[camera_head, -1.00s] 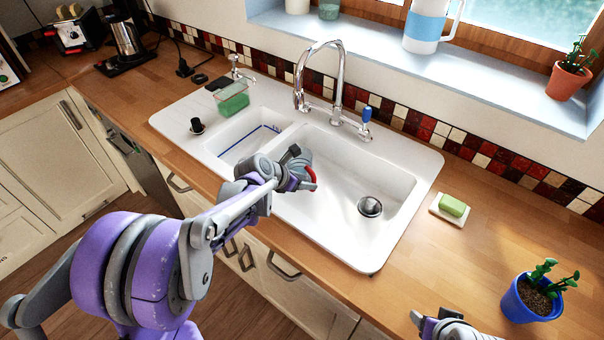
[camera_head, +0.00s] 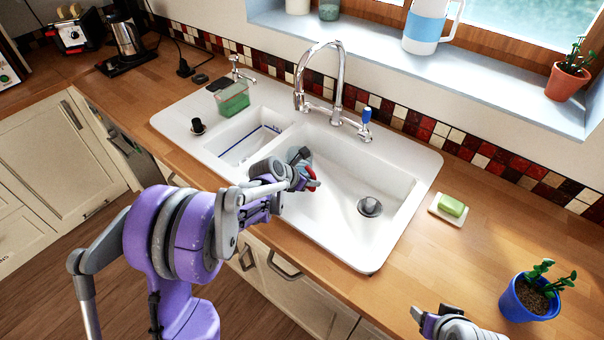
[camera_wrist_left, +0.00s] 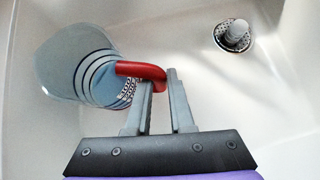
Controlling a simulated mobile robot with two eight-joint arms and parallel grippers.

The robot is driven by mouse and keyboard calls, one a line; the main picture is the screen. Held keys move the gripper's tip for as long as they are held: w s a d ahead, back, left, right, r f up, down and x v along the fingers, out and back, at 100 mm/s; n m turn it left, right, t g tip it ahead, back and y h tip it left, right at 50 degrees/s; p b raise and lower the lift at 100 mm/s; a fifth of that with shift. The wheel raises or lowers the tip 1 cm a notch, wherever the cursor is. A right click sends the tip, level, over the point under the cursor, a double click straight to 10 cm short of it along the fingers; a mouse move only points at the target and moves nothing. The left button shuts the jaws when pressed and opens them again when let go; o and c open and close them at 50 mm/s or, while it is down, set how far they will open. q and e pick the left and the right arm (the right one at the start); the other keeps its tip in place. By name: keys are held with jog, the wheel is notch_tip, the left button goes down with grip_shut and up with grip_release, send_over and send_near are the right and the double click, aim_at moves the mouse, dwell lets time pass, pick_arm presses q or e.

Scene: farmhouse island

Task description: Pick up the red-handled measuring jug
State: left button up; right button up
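The measuring jug (camera_wrist_left: 78,68) is clear bluish with dark rings and a red handle (camera_wrist_left: 140,69). In the left wrist view it is in the white sink basin, at the left. In the head view my left gripper (camera_head: 306,171) hides most of it, with a bit of red showing at the fingertips. In the left wrist view my left gripper (camera_wrist_left: 161,85) is open, its two fingers on either side of the curled handle end, with a narrow gap beside the right finger. My right gripper (camera_head: 434,315) is low at the frame's bottom edge, partly cut off, its fingers unclear.
The double sink (camera_head: 400,155) has a tall faucet (camera_head: 338,80) behind it and a drain (camera_head: 370,207) at right. A soap (camera_head: 451,206) on a dish and a blue plant pot (camera_head: 528,300) stand on the right counter. A green container (camera_head: 233,98) is at the back left.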

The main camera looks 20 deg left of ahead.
pick_arm(q)
grip_shut()
jog(key=shift+r, duration=0.1)
dwell(1.1)
notch_tip(320, 180, up, 10)
dwell(0.4)
